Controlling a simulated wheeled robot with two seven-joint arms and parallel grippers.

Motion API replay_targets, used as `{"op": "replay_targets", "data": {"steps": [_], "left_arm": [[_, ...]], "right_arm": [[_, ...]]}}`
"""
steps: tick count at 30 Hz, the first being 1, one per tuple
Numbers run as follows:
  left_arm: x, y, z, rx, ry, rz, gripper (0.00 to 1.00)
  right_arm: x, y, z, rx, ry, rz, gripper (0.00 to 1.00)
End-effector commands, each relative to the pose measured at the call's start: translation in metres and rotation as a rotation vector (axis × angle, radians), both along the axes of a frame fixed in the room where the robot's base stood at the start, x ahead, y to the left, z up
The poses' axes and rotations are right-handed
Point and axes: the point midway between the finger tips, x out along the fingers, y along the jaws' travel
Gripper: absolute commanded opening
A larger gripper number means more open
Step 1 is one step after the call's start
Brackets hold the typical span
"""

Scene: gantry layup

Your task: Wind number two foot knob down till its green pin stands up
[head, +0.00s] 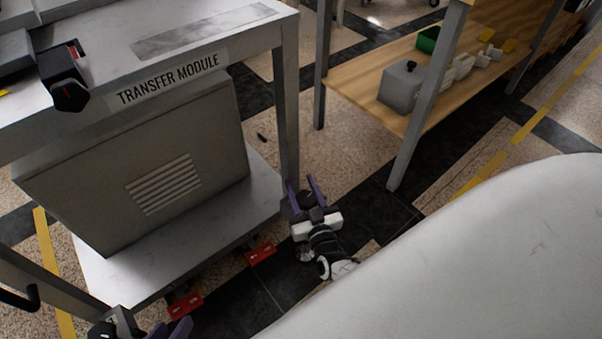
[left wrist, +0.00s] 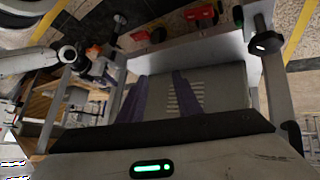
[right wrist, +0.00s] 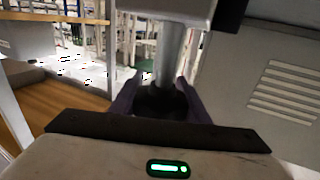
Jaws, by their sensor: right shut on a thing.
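The grey transfer module (head: 200,90) stands at the left in the head view. My right gripper (head: 303,192) is low at its front right leg. In the right wrist view its purple fingers (right wrist: 160,98) are shut around a dark round knob (right wrist: 160,104) below a grey post. The knob's far side is hidden, and I see no green pin. My left gripper (head: 168,330) is at the bottom edge of the head view. In the left wrist view its fingers (left wrist: 162,95) are apart with nothing between them. Another black foot knob (left wrist: 265,43) shows there. I cannot read any foot number.
Two red tags, one nearer (head: 185,304) and one farther (head: 260,253), sit along the module's lower edge. A wooden bench (head: 365,90) with a grey box (head: 401,88) and a green bin (head: 428,40) stands behind at right. A white rounded surface fills the lower right.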

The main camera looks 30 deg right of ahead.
Motion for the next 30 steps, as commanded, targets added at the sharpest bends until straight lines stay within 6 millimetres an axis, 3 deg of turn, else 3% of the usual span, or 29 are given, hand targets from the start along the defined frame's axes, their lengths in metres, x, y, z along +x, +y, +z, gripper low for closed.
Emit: {"op": "replay_targets", "data": {"steps": [3,4,6,17,19,22,30], "left_arm": [[0.000,0.000,0.001,-0.002,-0.001,0.000,0.31],[0.000,0.000,0.001,-0.002,-0.001,0.000,0.31],[0.000,-0.001,0.001,-0.002,-0.001,0.000,0.31],[0.001,0.001,0.008,0.005,-0.004,0.001,0.31],[0.001,0.004,0.012,0.022,0.000,0.002,0.31],[-0.008,0.012,-0.002,0.058,0.042,0.021,0.31],[-0.012,0.032,0.018,0.038,-0.047,0.129,0.31]], "right_arm": [[-0.002,-0.001,-0.002,-0.001,0.003,-0.001,0.20],[-0.002,-0.001,-0.002,-0.001,0.003,-0.001,0.44],[-0.002,-0.001,-0.002,-0.001,0.003,-0.001,0.50],[0.000,0.000,0.010,0.000,-0.001,0.000,0.50],[-0.001,0.000,0.020,0.000,-0.001,0.000,0.50],[-0.001,0.000,0.040,0.001,-0.001,0.000,0.50],[-0.002,0.000,0.086,0.001,0.001,-0.001,0.50]]}}
